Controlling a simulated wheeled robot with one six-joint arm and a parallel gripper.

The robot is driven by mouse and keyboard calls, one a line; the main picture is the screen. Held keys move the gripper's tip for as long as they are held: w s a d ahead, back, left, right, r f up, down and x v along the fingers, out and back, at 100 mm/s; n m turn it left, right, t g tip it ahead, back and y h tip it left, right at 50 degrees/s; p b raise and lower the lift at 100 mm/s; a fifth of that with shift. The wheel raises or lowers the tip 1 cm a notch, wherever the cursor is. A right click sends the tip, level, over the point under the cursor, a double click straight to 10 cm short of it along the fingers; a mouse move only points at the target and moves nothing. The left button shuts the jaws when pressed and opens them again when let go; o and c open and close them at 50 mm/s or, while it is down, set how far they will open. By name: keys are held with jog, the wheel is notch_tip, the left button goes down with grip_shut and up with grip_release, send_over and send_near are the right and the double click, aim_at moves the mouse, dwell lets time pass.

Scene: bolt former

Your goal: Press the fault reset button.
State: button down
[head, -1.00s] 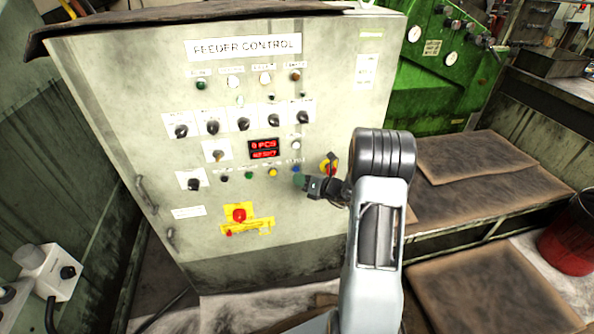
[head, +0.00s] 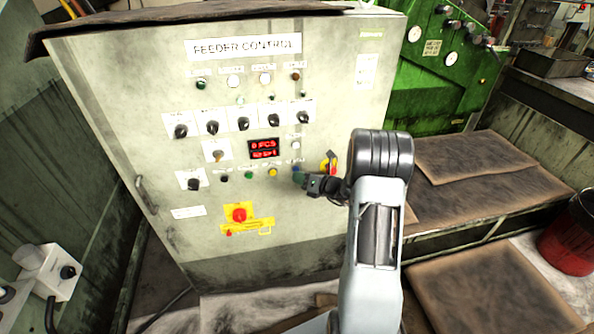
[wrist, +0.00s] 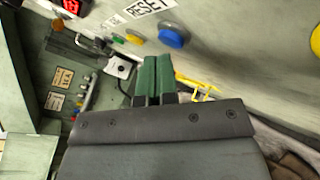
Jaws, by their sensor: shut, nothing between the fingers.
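The blue button (wrist: 172,37) sits on the front of the grey feeder control cabinet, beside a label reading RESET (wrist: 146,7) in the wrist view. In the head view only part of the blue button (head: 296,169) shows, just above my fingertips. My gripper (head: 299,178) is shut and empty, reaching the panel from the right. In the wrist view its green fingertips (wrist: 157,60) are close together, below and slightly left of the blue button. A small gap shows between them in that picture; I cannot tell the depth.
A yellow button (head: 272,172) and a green one (head: 249,175) are left of my gripper. A red and yellow rotary switch (head: 329,164) is close by on the right. A red emergency stop (head: 239,215) is lower left. A red display (head: 264,148) is above.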

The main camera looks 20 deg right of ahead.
jog(key=shift+w+d, duration=0.1)
jog(key=shift+w, duration=0.3)
dwell(0.4)
jog(key=shift+s, duration=0.8)
dwell(0.3)
jog(key=shift+s+a+p, duration=0.15)
jog(key=shift+s+a, duration=0.05)
jog(key=shift+s, duration=0.65)
jog(key=shift+s+a+p, duration=0.15)
jog(key=shift+s+a, duration=0.1)
jog(key=shift+s, duration=0.55)
jog(key=shift+s+a+p, duration=0.15)
jog(key=shift+s+a, duration=0.05)
jog(key=shift+s, duration=0.65)
